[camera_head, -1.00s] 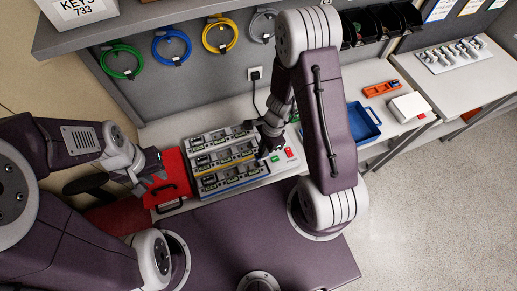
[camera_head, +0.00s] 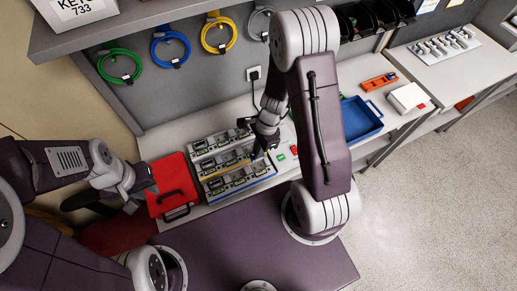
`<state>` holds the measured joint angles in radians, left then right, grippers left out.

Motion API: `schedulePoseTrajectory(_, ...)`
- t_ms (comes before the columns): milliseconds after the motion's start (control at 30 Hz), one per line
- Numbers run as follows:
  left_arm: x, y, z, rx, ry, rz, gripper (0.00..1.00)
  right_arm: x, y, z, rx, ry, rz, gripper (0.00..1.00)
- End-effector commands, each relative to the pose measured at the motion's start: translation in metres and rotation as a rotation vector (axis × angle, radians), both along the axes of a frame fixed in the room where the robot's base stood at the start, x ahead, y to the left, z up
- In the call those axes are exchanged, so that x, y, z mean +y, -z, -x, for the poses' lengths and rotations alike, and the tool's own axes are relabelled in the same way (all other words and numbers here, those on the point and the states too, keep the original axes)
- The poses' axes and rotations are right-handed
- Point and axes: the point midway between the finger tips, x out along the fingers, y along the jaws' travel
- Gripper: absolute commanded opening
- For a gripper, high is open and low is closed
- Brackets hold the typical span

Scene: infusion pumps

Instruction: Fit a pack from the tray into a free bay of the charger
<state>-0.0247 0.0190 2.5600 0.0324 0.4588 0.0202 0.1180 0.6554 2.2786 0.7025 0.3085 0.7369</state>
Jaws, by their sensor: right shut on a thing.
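The charger (camera_head: 208,192) stands on the bench in the middle, with several rows of bays, many holding dark packs. My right gripper (camera_head: 256,140) reaches down over its right end and is shut on a small dark thing, probably a pack. The fingers and wrist hide most of it, and I cannot tell whether it touches a bay. The blue tray (camera_head: 376,131) lies to the right, partly behind my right arm; its visible floor looks empty. My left gripper (camera_head: 150,186) is at the left, beside the red case, away from the charger; its jaw opening is unclear.
A red case (camera_head: 170,176) with a dark handle lies left of the charger. Red and green buttons (camera_head: 293,149) show at its right. Coiled cables (camera_head: 171,48) hang on the back panel.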

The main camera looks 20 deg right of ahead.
Motion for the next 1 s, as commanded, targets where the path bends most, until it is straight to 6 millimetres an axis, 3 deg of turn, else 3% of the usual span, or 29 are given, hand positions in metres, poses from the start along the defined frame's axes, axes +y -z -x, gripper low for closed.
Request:
schedulePoseTrajectory(700,0.000,0.065,0.000,0.000,0.000,0.000,0.24,0.000,0.067,0.000,0.000,0.000,0.000,0.00)
schedulePoseTrajectory(1000,0.000,0.078,0.000,0.000,0.000,0.000,0.24,0.000,0.081,0.000,0.000,-0.001,0.000,0.00)
